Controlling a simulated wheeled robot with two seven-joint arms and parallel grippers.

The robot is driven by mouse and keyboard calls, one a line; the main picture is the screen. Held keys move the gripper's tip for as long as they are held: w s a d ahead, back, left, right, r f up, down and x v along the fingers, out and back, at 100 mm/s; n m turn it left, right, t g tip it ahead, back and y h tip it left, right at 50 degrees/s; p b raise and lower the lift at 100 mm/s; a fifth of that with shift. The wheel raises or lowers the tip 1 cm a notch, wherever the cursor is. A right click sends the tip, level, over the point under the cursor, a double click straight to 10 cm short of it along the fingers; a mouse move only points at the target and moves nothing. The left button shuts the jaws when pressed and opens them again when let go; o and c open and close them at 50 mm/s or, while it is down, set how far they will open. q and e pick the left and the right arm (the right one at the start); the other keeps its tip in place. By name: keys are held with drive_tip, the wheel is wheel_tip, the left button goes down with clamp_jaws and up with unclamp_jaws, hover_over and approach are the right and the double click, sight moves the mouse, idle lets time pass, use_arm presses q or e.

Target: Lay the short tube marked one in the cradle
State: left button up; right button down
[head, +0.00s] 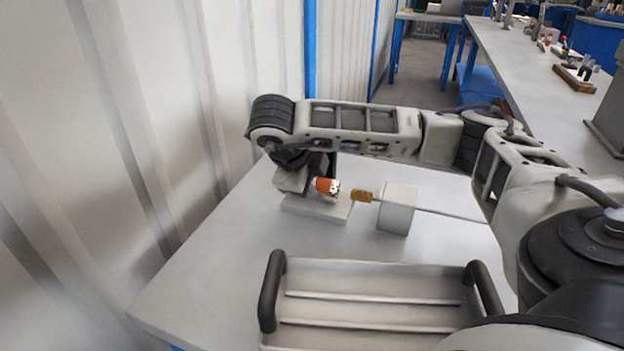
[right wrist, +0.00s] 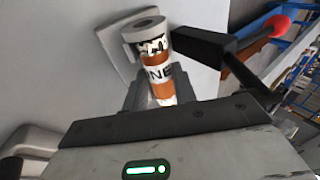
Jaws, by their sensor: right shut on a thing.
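The short tube (head: 327,186), orange and white with black print, is held in my right gripper (head: 311,180). In the right wrist view the tube (right wrist: 158,72) shows the letters "NE" and a pale open end. The fingers of my right gripper (right wrist: 157,88) are shut on its sides. A pale grey slab (head: 325,212), which may be the cradle, lies on the table just under the gripper. Whether the tube touches it I cannot tell; the gripper hides part of it. My left gripper is not in view.
A black bar and red knob (right wrist: 280,25) stand close by. A tray (head: 370,270) with dark handles fills the table's front.

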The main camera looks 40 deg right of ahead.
drive_tip(key=c, duration=1)
unclamp_jaws()
drive_tip(key=shift+c, duration=0.2)
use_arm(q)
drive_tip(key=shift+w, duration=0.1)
use_arm(e)
drive_tip(key=shift+s+a+r, duration=0.1)
drive_tip(key=shift+a+r, duration=0.15)
drive_tip(key=shift+r, duration=0.15)
use_arm(q)
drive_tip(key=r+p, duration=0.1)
drive_tip(key=p, duration=0.2)
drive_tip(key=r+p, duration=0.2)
drive_tip(key=p, duration=0.2)
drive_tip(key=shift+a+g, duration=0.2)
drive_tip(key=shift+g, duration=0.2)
use_arm(e)
drive_tip(key=v, duration=1.5)
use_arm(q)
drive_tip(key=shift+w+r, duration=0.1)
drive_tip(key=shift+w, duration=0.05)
